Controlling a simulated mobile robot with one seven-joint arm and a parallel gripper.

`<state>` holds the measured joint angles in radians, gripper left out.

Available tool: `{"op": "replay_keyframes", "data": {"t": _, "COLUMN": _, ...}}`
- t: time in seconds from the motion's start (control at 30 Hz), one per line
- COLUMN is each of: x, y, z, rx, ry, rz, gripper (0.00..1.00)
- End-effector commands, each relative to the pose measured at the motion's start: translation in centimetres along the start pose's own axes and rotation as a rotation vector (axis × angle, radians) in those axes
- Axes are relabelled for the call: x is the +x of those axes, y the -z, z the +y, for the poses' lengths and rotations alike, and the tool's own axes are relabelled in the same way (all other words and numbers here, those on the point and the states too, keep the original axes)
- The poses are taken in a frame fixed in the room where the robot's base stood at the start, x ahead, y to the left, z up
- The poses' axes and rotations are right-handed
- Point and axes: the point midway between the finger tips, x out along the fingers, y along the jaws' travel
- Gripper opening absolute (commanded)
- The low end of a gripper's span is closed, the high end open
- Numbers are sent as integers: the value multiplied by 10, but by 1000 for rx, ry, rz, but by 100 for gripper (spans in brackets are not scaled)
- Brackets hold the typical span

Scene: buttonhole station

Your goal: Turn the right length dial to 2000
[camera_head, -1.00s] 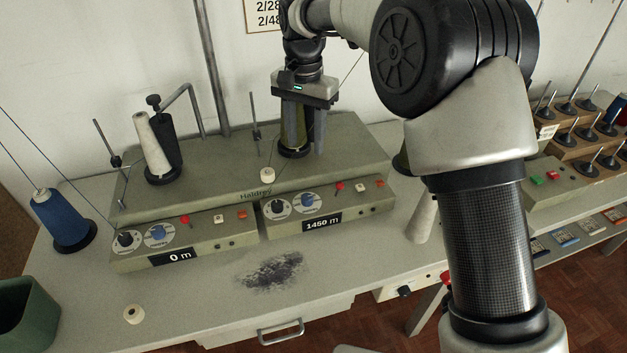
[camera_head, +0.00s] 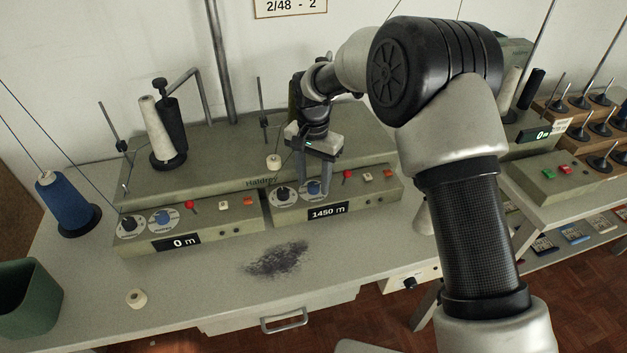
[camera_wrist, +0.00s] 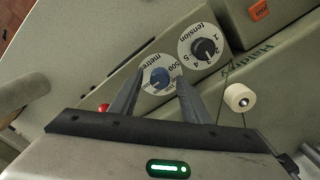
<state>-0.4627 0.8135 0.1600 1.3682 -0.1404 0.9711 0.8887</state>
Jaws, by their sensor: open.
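The right length dial is a blue knob on a white disc marked "metres"; in the wrist view the dial (camera_wrist: 160,76) lies between my gripper's fingers, beyond their tips. In the head view the right dial (camera_head: 313,188) is partly hidden by my gripper (camera_head: 314,186), which hangs over it. My gripper (camera_wrist: 157,82) is open, with one finger on each side of the knob; I cannot tell whether they touch it. The right display (camera_head: 327,212) reads 1450 m. The dial's exact pointer setting is too small to read.
Beside it are the black tension knob (camera_wrist: 205,48), a red knob (camera_head: 347,174) and a cream guide (camera_wrist: 239,97) with a thread. The left unit has its own blue dial (camera_head: 162,219) and a display (camera_head: 177,242) at 0 m.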

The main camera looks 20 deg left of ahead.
Motion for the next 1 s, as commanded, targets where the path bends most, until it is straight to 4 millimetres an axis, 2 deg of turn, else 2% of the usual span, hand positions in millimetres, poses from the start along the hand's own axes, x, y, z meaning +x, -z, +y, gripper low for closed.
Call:
{"op": "replay_keyframes", "data": {"t": 0.3, "x": 3, "y": 0, "z": 0, "rx": 0, "ry": 0, "rz": 0, "gripper": 43}}
{"op": "replay_keyframes", "data": {"t": 0.5, "x": 2, "y": 0, "z": 0, "rx": 0, "ry": 0, "rz": 0, "gripper": 9}}
{"op": "replay_keyframes", "data": {"t": 0.57, "x": 2, "y": 0, "z": 0, "rx": 0, "ry": 0, "rz": 0, "gripper": 2}}
{"op": "replay_keyframes", "data": {"t": 0.83, "x": 2, "y": 0, "z": 0, "rx": -32, "ry": 0, "rz": 0, "gripper": 2}}
{"op": "replay_keyframes", "data": {"t": 1.0, "x": 1, "y": 0, "z": 0, "rx": -113, "ry": 0, "rz": 0, "gripper": 2}}
